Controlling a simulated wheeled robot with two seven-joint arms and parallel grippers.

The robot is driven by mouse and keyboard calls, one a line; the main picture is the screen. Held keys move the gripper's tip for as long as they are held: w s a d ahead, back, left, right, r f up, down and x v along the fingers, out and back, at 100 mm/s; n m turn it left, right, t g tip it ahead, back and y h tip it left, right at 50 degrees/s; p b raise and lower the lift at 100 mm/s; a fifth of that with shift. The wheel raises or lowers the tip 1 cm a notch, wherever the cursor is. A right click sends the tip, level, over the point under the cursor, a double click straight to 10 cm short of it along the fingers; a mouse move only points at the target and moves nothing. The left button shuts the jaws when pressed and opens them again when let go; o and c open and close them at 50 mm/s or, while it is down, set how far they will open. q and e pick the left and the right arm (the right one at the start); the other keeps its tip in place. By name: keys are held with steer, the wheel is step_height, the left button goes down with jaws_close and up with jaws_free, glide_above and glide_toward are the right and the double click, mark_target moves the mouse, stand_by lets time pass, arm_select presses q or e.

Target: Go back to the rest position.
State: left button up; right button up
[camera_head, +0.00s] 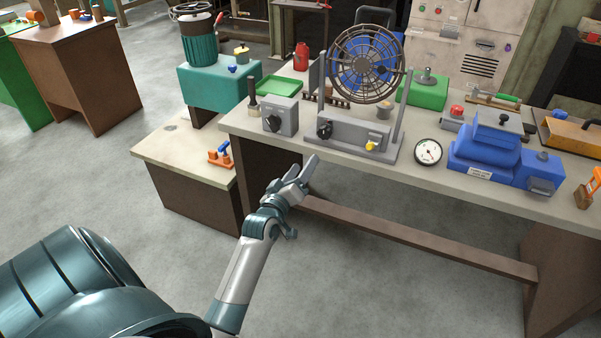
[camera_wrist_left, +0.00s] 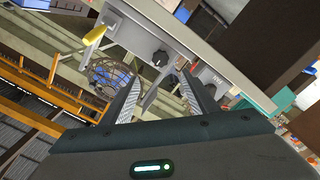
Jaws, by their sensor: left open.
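My left gripper (camera_head: 303,167) is in front of the near edge of the workbench, a little below its top, in the head view. Its two fingers are apart with nothing between them. In the left wrist view the open fingers (camera_wrist_left: 163,100) point toward the bench edge and a dark knob (camera_wrist_left: 160,58). The workbench (camera_head: 450,185) carries a caged fan (camera_head: 366,64) on a grey base with a black knob and a yellow lever (camera_head: 372,146). My right gripper is not in either view.
On the bench stand a grey switch box (camera_head: 281,117), a round gauge (camera_head: 428,152), a blue machine (camera_head: 487,147) and a green tray (camera_head: 278,86). A lower side table (camera_head: 165,150) holds an orange clamp (camera_head: 220,156).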

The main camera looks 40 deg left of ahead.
arm_select(q)
steer(key=shift+s+d, duration=0.15)
steer(key=shift+s, duration=0.45)
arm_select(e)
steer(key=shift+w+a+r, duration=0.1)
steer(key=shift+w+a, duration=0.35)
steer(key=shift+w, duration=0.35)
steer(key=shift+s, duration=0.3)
